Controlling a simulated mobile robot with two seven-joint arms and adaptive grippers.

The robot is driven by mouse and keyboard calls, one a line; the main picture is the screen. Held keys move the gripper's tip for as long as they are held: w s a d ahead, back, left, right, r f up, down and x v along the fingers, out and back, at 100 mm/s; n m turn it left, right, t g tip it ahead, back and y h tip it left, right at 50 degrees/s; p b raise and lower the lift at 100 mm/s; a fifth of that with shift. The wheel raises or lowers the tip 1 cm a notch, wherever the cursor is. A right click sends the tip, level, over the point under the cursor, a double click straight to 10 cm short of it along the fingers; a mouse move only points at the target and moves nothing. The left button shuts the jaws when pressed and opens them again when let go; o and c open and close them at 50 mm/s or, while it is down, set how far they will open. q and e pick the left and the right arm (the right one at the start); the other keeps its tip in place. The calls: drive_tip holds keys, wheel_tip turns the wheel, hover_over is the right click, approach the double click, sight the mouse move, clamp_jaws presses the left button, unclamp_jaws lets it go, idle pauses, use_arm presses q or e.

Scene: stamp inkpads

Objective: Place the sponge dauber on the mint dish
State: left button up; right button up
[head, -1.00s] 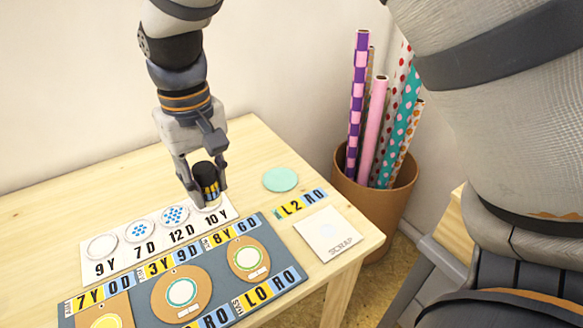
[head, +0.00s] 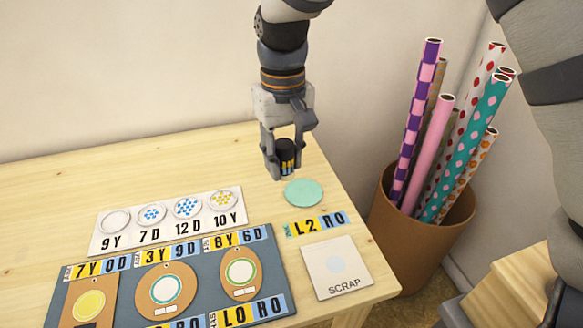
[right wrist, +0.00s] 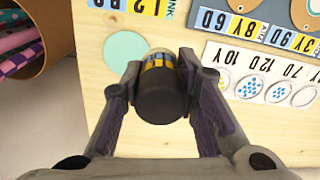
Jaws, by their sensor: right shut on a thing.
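The sponge dauber (head: 286,152) is a dark cylinder with a yellow-marked band. My right gripper (head: 287,166) is shut on it and holds it upright just behind and left of the mint dish. The mint dish (head: 303,193) is a flat, round, pale green disc on the table, with nothing on it. In the right wrist view the dauber (right wrist: 160,92) sits between the fingers of the gripper (right wrist: 160,72), partly overlapping the edge of the dish (right wrist: 124,50). The dauber's lower end is hard to make out. My left gripper is not in view.
A white card (head: 110,245) with several dotted circles lies to the left. A grey-blue board (head: 210,280) with brown tags lies in front. A scrap card (head: 335,267) is near the table's right edge. A brown bin (head: 400,225) of paper rolls stands beside the table.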

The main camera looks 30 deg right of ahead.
drive_tip(key=d+f, duration=0.1)
drive_tip(key=f, duration=0.1)
drive_tip(key=w+d+f, duration=0.1)
drive_tip(key=d+f, duration=0.1)
drive_tip(key=w+d+f, duration=0.1)
drive_tip(key=d+f, duration=0.1)
drive_tip(key=shift+w+d+b, duration=0.1)
drive_tip(key=shift+w+b, duration=0.05)
drive_tip(key=shift+b, duration=0.25)
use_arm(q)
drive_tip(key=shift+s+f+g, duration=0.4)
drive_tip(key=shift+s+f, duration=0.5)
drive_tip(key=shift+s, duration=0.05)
use_arm(e)
drive_tip(key=shift+w+d+f, duration=0.1)
drive_tip(key=shift+d+f, duration=0.1)
drive_tip(key=shift+f, duration=0.75)
drive_tip(key=shift+w+d+f, duration=0.1)
drive_tip(key=shift+d+f, duration=0.1)
drive_tip(key=shift+f, duration=0.75)
drive_tip(key=shift+f, duration=0.1)
drive_tip(key=o, duration=1)
drive_tip(key=shift+c, duration=0.2)
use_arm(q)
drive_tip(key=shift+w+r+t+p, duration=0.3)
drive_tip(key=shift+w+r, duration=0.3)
use_arm(e)
wheel_tip(320, 180, up, 12)
